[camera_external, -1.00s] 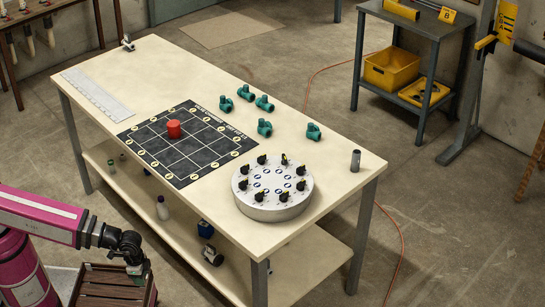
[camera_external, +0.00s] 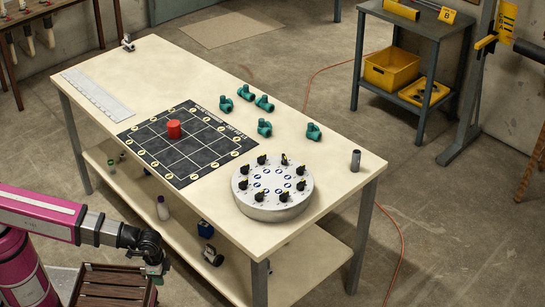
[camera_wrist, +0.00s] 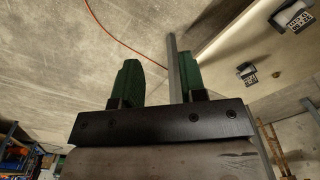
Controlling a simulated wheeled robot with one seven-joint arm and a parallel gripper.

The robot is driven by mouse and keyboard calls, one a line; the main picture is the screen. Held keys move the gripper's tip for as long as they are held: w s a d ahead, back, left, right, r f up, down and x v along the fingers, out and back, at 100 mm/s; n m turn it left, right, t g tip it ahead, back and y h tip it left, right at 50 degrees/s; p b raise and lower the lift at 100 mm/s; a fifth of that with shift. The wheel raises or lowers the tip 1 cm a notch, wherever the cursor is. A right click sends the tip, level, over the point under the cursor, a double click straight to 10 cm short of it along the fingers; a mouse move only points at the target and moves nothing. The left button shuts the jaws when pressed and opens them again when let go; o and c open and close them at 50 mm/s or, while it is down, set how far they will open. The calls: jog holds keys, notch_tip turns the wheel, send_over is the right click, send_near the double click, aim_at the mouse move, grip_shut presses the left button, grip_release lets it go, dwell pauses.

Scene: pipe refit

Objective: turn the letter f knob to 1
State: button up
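A round silver dial unit (camera_external: 272,207) stands on the front right part of the table, with a ring of several black knobs on top. One black knob (camera_external: 262,160) sits at its back edge. The letters beside the knobs are too small to read, so I cannot tell which is f or where it points. My gripper (camera_external: 154,272) hangs low at the left front, outside the table edge and well away from the dial unit. In the wrist view my gripper (camera_wrist: 158,75) has its two green fingers apart with nothing between them.
The table (camera_external: 215,75) also holds a black grid board (camera_external: 185,172) with a red piece (camera_external: 174,129), several teal pipe fittings (camera_external: 264,103) and a dark cylinder (camera_external: 356,160). A brown slatted crate (camera_external: 112,287) stands near my gripper.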

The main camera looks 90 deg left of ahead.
jog(key=w+d+r+m+t, duration=0.1)
jog(key=w+d+r, duration=0.2)
jog(key=w+r, duration=1.15)
jog(key=w+d+r, duration=0.4)
jog(key=w+r, duration=0.7)
jog(key=w, duration=0.6)
notch_tip(320, 180, up, 15)
jog(key=n+g, duration=0.1)
jog(key=n, duration=0.9)
send_over(245, 165)
notch_tip(245, 165, down, 10)
jog(key=shift+d+f, duration=0.1)
grip_shut()
